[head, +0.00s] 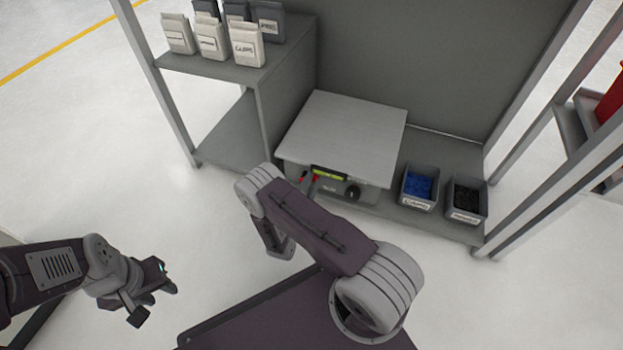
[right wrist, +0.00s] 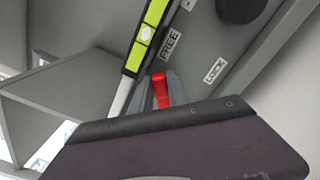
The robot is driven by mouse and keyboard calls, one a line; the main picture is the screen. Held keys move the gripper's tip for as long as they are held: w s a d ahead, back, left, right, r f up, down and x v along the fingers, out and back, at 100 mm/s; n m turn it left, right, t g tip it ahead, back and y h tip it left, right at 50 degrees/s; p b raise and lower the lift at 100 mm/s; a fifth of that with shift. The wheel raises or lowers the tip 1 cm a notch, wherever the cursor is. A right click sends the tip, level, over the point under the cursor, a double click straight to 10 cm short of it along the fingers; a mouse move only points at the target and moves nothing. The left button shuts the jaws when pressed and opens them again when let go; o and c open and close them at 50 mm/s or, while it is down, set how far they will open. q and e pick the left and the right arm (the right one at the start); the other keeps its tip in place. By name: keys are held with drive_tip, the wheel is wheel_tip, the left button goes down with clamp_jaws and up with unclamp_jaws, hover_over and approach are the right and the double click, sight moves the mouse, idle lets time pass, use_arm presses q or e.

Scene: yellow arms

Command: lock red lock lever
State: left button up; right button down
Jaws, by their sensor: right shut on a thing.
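The red lock lever (right wrist: 161,90) sits on a grey panel, close to a FREE label (right wrist: 171,45). A LOCK label (right wrist: 215,70) is further right. My right gripper (right wrist: 162,94) has its grey fingers closed around the lever, one on each side. A dark part of my arm covers the lower half of the right wrist view. My left gripper (head: 150,293) is open and empty over the floor at lower left.
A yellow-green bar (right wrist: 144,35) runs beside the lever, and a black round knob (head: 352,192) is to its right. Bins of blue (head: 419,187) and black parts (head: 466,199) stand right of the box. White and grey bags (head: 247,45) stand on the left shelf.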

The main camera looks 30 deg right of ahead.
wheel_tip(320, 180, down, 6)
drive_tip(key=m+p, duration=0.7)
drive_tip(key=m, duration=1)
drive_tip(key=shift+f, duration=0.2)
drive_tip(key=shift+w+a, duration=0.1)
drive_tip(key=shift+a, duration=0.05)
drive_tip(key=c, duration=1.6)
unclamp_jaws()
drive_tip(key=shift+o, duration=0.2)
